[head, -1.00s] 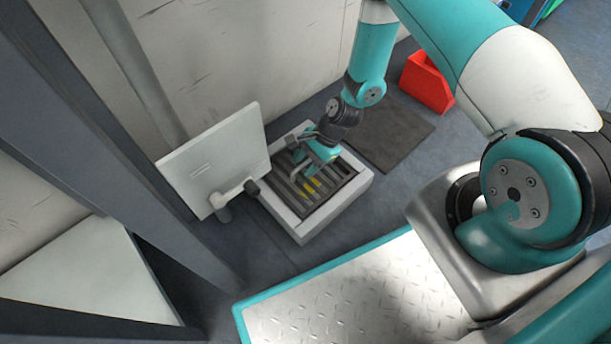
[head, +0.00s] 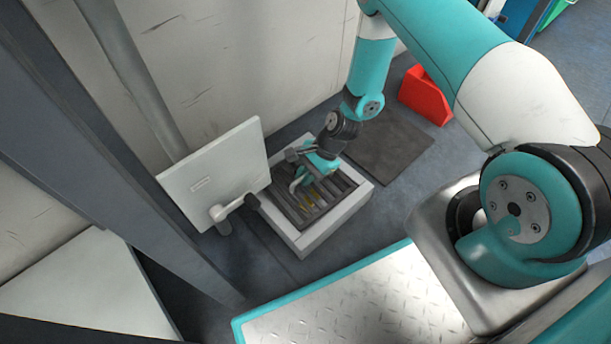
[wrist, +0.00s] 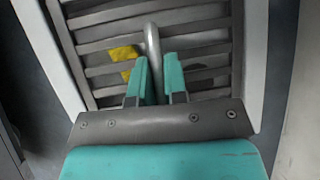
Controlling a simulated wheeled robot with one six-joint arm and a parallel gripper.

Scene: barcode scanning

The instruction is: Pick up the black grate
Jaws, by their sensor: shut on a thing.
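The black grate (head: 337,186) is a slatted panel within the pale rim of a low box on the floor. Its dark slats (wrist: 205,47) fill much of the wrist view. A grey curved handle (wrist: 152,42) rises from it. My gripper (head: 303,178) reaches down over the grate from above. Its two teal fingers (wrist: 158,68) are shut on the handle, which runs between them. I cannot tell whether the grate is raised from its seat. Yellow pieces (wrist: 124,53) show between the slats. My gripper and wrist hide part of the grate.
The white box (head: 333,224) has an upright pale lid (head: 215,170) with a handle on its left side. A dark mat (head: 388,150) and a red bin (head: 425,97) lie behind to the right. A grey post and wall stand left and behind.

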